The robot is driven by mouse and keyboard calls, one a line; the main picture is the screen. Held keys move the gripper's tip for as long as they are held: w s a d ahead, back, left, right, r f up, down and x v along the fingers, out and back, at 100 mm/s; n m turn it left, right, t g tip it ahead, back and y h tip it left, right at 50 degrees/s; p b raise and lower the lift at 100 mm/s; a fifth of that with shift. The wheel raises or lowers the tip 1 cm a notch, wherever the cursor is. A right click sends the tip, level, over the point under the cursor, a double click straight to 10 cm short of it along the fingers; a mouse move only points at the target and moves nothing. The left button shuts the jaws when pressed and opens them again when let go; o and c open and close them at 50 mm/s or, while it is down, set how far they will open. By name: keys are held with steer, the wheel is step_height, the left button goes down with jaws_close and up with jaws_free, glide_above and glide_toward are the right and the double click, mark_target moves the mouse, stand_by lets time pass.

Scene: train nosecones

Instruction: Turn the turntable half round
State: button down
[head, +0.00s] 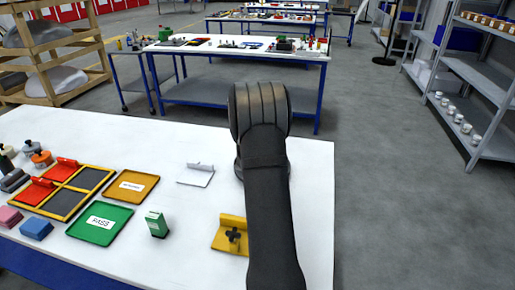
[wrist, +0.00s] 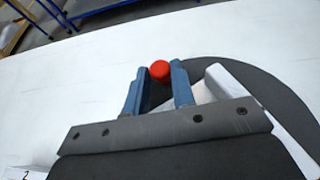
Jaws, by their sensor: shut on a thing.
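The turntable (wrist: 262,80) shows in the wrist view as a dark grey disc on the white table, with its near part hidden behind my gripper. A white angular part (wrist: 236,88) rests on it, partly covered by the gripper body. My gripper (wrist: 158,84) has its two blue fingers closed around a red round knob (wrist: 160,70) beside the disc's left edge. What lies under the knob is hidden between the fingers. In the head view, my dark arm hides the gripper and the turntable.
On the white table (head: 120,130), a yellow fixture with a black knob (head: 231,236) stands close left of my arm. Table right of my arm looks clear.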

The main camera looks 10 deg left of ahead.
steer(key=shift+s+a+n+y, duration=0.25)
steer(key=shift+a+n+y, duration=0.05)
steer(key=shift+n+y, duration=0.3)
steer(key=shift+a, duration=0.15)
steer(key=c, duration=1.3)
jaws_free()
steer(key=shift+o, duration=0.2)
steer(key=shift+r, duration=0.1)
steer(key=v, duration=1.7)
steer(key=shift+d+r, duration=0.15)
steer(key=shift+d, duration=0.15)
steer(key=shift+s, duration=0.1)
